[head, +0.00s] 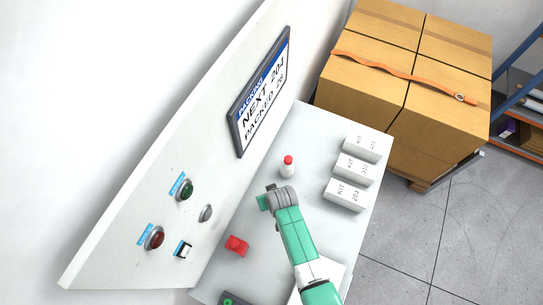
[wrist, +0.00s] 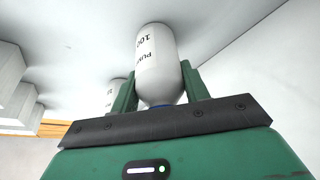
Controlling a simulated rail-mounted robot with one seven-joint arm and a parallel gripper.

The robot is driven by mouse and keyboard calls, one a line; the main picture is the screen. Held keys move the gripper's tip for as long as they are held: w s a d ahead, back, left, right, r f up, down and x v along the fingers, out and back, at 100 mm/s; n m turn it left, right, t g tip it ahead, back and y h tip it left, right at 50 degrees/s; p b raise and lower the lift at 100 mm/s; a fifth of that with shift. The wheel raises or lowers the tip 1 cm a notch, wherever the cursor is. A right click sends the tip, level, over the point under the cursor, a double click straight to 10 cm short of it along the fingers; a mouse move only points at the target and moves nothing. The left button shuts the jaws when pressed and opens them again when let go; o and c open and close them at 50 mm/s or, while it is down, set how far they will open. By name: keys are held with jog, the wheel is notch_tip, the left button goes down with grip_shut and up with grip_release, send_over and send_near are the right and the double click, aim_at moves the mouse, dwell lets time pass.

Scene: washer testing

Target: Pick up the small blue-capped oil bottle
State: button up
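In the wrist view, a small white bottle (wrist: 157,62) with dark print on its side stands between the two green fingers of my gripper (wrist: 160,88). Its blue cap (wrist: 160,106) shows just above the dark bar of the gripper body. One finger is close against each side of the bottle. Whether they press on it cannot be told. In the head view my gripper (head: 264,202) is low over the white bench, and the blue-capped bottle is hidden under it. A white bottle with a red cap (head: 288,167) stands apart, beyond the gripper.
A further white printed bottle (wrist: 113,91) is partly hidden behind the left finger. White kit boxes (head: 346,194) line the bench's right side. A red object (head: 236,245) lies near the panel (head: 150,215) with buttons on the left. The bench top (head: 312,130) is clear beyond the red-capped bottle.

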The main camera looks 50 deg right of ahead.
jog(key=c, duration=0.3)
jog(key=shift+r, duration=0.1)
notch_tip(320, 180, up, 10)
jog(key=shift+f+p, duration=0.1)
jog(key=shift+p, duration=0.5)
